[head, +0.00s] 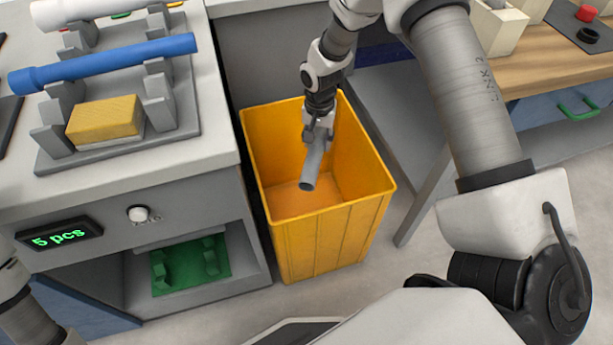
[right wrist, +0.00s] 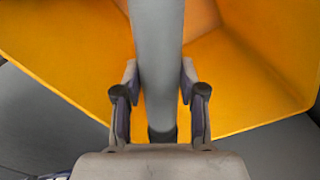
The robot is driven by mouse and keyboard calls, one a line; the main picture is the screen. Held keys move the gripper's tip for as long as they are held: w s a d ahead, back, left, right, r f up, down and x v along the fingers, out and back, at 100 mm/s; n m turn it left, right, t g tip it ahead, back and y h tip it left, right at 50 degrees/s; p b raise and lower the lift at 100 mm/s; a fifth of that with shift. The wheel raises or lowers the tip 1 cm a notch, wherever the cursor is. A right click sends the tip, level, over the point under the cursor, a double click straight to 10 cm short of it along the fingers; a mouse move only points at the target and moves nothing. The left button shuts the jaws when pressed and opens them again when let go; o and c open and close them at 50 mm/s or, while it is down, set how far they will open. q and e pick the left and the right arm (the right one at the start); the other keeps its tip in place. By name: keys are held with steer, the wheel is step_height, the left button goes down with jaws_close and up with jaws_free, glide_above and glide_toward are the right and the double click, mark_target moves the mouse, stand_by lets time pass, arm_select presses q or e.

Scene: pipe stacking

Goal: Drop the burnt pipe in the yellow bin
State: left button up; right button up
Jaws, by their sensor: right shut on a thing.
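A grey pipe (head: 313,166) with a dark end is held by my right gripper (head: 318,128) over the open mouth of the yellow bin (head: 318,246). The pipe hangs tilted, its lower end inside the outline of the bin's opening. In the right wrist view the fingers (right wrist: 160,98) are shut on either side of the pipe (right wrist: 157,50), and the yellow bin (right wrist: 60,60) lies behind it. How far the pipe is below the rim is hard to tell. My left gripper is not in view; only part of my left arm shows at the lower left.
A grey rack on the left counter (head: 215,110) holds a blue pipe (head: 110,62) and a white pipe; a yellow sponge-like block (head: 104,118) sits in front. A display (head: 54,240) reads "5 pcs". A green holder (head: 190,265) sits on the shelf below. A wooden-topped table (head: 550,70) stands right.

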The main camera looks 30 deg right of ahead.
steer(key=shift+f, duration=0.5)
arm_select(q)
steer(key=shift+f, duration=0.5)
arm_select(e)
steer(key=shift+r, duration=0.1)
steer(key=o, duration=1.3)
step_height(320, 180, up, 12)
